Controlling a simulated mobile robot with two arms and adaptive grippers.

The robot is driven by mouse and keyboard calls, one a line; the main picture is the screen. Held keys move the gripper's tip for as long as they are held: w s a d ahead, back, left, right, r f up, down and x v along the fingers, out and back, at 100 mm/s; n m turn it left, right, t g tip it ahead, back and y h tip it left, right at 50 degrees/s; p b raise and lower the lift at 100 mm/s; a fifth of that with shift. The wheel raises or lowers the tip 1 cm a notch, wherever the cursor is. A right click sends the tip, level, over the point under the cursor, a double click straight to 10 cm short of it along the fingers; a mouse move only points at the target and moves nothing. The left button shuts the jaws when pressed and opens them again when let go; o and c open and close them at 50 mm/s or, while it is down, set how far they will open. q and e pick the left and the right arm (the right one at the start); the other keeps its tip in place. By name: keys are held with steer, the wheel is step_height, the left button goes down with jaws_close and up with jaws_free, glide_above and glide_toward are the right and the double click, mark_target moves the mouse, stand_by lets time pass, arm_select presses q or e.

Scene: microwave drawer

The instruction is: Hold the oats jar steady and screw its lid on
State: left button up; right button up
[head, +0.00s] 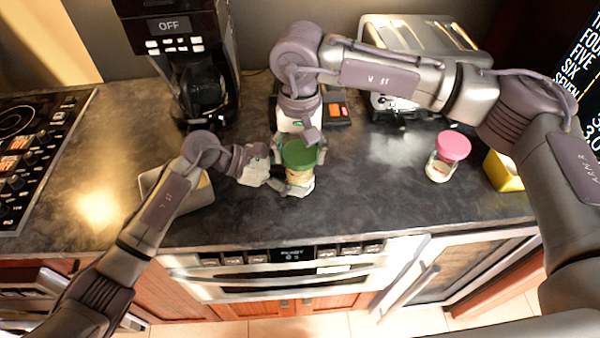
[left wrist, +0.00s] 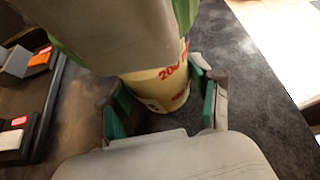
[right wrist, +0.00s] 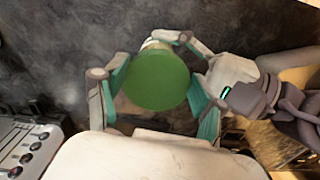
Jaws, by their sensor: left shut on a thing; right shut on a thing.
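The oats jar (head: 300,178) stands upright on the dark counter near its front edge, and its pale body with red print shows in the left wrist view (left wrist: 165,88). The green lid (head: 298,153) sits on top of the jar; whether it is threaded cannot be told. My left gripper (head: 285,184) is shut around the jar's lower body from the left. My right gripper (head: 298,150) comes from above and is shut on the lid, its fingers on both sides of it in the right wrist view (right wrist: 155,85).
A jar with a pink lid (head: 447,155) and a yellow box (head: 503,170) stand to the right. A coffee maker (head: 190,60), a toaster (head: 420,40) and a scale-like device (head: 335,112) are behind. A beige container (head: 160,182) is behind my left arm. The stove (head: 40,140) is at left.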

steer(key=shift+f, duration=0.25)
stand_by(0.8)
arm_select(q)
steer(key=o, duration=0.3)
steer(key=c, duration=1.1)
arm_select(e)
steer(key=o, duration=0.9)
steer(key=shift+c, duration=0.2)
